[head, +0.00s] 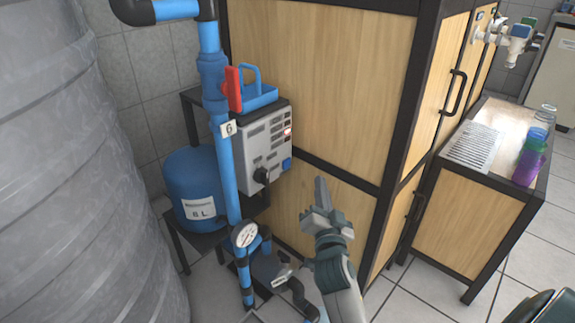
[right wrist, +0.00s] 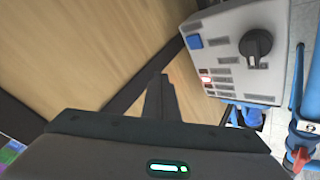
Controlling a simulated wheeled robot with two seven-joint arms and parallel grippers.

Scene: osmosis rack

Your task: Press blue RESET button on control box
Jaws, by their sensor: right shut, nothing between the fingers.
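The grey control box (head: 262,140) hangs beside the blue pipe in the head view. Its blue button (head: 287,164) is at the lower right of the front face, near a black rotary knob (head: 262,175). A red light glows higher on the face. In the right wrist view the box (right wrist: 230,60) is at the upper right, with the blue button (right wrist: 194,41) near its left edge and the dark knob (right wrist: 256,44) beside it. My right gripper (head: 321,184) is shut and empty, to the right of and below the button, apart from it. My left gripper is not in view.
The blue pipe (head: 222,150) with a red-handled valve (head: 233,88) runs left of the box. A pressure gauge (head: 245,235) and blue tank (head: 195,175) are below. A wooden cabinet (head: 330,80) stands behind my gripper. A large grey tank (head: 70,170) fills the left.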

